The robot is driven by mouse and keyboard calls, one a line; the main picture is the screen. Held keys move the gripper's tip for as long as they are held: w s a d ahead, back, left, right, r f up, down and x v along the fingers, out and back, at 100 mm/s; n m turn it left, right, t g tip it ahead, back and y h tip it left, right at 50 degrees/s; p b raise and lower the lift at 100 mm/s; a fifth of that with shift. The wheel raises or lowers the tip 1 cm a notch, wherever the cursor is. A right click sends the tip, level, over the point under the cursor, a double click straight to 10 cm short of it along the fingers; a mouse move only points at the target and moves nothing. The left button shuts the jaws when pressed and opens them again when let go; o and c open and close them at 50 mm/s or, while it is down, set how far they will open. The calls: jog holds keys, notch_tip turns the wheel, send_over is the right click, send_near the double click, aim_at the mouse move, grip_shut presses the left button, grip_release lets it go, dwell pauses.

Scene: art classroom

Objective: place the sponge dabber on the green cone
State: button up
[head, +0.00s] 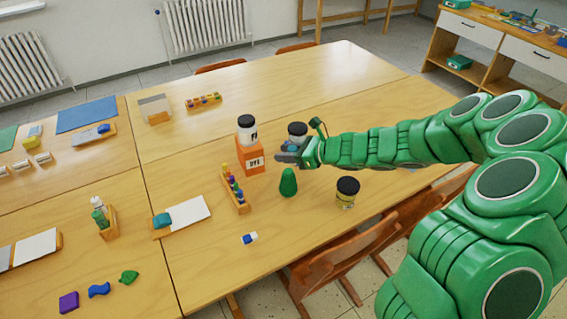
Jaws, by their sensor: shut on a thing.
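My gripper (287,156) is shut on a small bluish thing (292,146), which looks like the sponge dabber; the fingers hide most of it. The green cone (288,183) stands upright on the table, just below the gripper in the head view. The gripper and the held thing appear apart from the cone. Nothing is on the cone's tip.
An orange box (250,157) with a dark-lidded jar (247,130) on it stands left of the gripper. Another dark-lidded jar (297,130) is behind the gripper.

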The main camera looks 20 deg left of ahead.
jog(key=shift+w+a+f, duration=0.35)
jog(key=shift+w+f, duration=0.25)
jog(key=shift+f, duration=0.3)
jog(key=shift+w+a+f, duration=0.35)
jog(key=shift+w+f, duration=0.25)
jog(key=shift+f, duration=0.25)
jog(key=shift+w+a+f, duration=0.35)
jog(key=shift+w+f, duration=0.25)
jog(key=shift+f, duration=1.8)
jog(key=shift+f, duration=0.1)
jog(key=o, duration=1)
jog(key=shift+v, duration=6.1)
jog(key=shift+a+r, duration=0.1)
jog(key=shift+r, duration=0.1)
